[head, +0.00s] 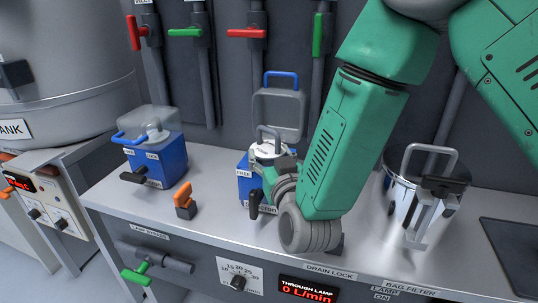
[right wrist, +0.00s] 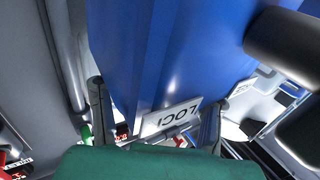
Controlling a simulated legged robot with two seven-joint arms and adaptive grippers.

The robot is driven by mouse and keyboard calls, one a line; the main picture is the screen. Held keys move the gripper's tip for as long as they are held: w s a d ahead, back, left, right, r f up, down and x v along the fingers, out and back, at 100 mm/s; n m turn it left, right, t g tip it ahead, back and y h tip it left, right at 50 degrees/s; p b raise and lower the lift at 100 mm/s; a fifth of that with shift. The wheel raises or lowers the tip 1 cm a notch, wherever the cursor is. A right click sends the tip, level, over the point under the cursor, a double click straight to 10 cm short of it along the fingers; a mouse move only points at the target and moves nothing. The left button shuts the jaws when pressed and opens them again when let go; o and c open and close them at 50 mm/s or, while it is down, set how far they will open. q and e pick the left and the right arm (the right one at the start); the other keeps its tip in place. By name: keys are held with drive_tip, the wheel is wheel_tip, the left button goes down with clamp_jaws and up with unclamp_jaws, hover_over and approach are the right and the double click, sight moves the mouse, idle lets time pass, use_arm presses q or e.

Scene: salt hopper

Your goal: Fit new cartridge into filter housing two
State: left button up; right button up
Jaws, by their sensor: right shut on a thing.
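Filter housing two (head: 243,185) is the blue box in the middle of the bench. Its clear lid with a blue handle (head: 281,75) stands open. A white cartridge (head: 267,151) with a grey loop handle sits upright in its top; its lower part is hidden. My right gripper (head: 265,190) is low against the housing's front, partly hidden by its own wrist, and appears shut on the black lever (head: 254,205). The blue wall (right wrist: 170,50) fills much of the right wrist view, with an upside-down LOCK label (right wrist: 170,117). My left gripper is not in view.
Another blue housing (head: 168,162) with its clear lid down stands at left, an orange-handled valve (head: 184,200) in front. A steel bag filter (head: 405,200) stands at right. Pipes with red and green valve handles line the back wall. Bare bench (head: 215,175) lies between the housings.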

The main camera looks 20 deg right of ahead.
drive_tip(key=shift+f, duration=0.15)
drive_tip(key=o, duration=1.5)
drive_tip(key=shift+a+f, duration=0.1)
